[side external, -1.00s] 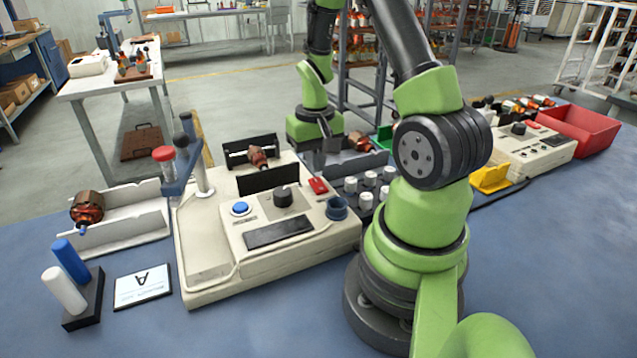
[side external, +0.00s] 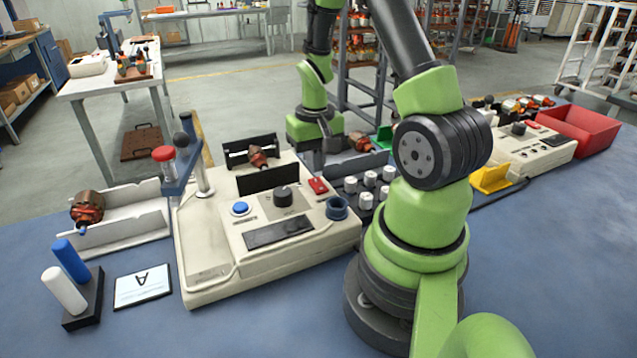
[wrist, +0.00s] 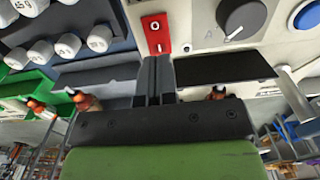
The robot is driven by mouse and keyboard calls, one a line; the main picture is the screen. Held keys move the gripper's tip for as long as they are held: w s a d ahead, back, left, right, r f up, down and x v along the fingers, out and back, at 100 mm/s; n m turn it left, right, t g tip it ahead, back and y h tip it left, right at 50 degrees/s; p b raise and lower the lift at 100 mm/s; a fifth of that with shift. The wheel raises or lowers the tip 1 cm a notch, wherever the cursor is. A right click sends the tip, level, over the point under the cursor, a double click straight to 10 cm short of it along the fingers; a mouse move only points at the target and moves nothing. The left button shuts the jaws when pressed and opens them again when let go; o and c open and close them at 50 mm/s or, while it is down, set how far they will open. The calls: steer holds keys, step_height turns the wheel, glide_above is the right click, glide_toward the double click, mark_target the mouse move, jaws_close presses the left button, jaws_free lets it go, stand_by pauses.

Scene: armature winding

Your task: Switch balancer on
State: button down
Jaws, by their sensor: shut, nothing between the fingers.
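The balancer (side external: 205,258) is a cream machine with a dark knob (side external: 283,196), a blue button (side external: 240,208) and a red switch (side external: 318,186). In the wrist view the switch (wrist: 154,35) is a red plate with a white O and a white I mark. My gripper (wrist: 157,62) is shut and empty, its dark fingertips close to the I end of the switch. Whether they touch it, I cannot tell. In the side view my gripper (side external: 321,152) hangs behind the switch. An armature (side external: 258,158) rests between two black plates on the balancer.
White-capped weights (side external: 369,179) stand in a dark tray right of the balancer. A post with a lever and red-topped handle (side external: 164,154) rises at its left. Another armature (side external: 87,208) lies in a white tray. A red bin (side external: 585,128) is at far right.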

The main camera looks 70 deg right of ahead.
mark_target(315, 180)
steer(key=shift+f, duration=1.25)
stand_by(0.6)
steer(key=shift+r, duration=3.55)
steer(key=s+a+r+n+t+y, duration=0.1)
steer(key=s+a+r+n+t, duration=0.1)
steer(key=a+r, duration=0.6)
steer(key=s+a+r+n+t+y, duration=0.1)
steer(key=s+a+r+n+t, duration=0.2)
steer(key=a+r, duration=0.6)
steer(key=a+t, duration=0.2)
steer(key=shift+s+a, duration=0.35)
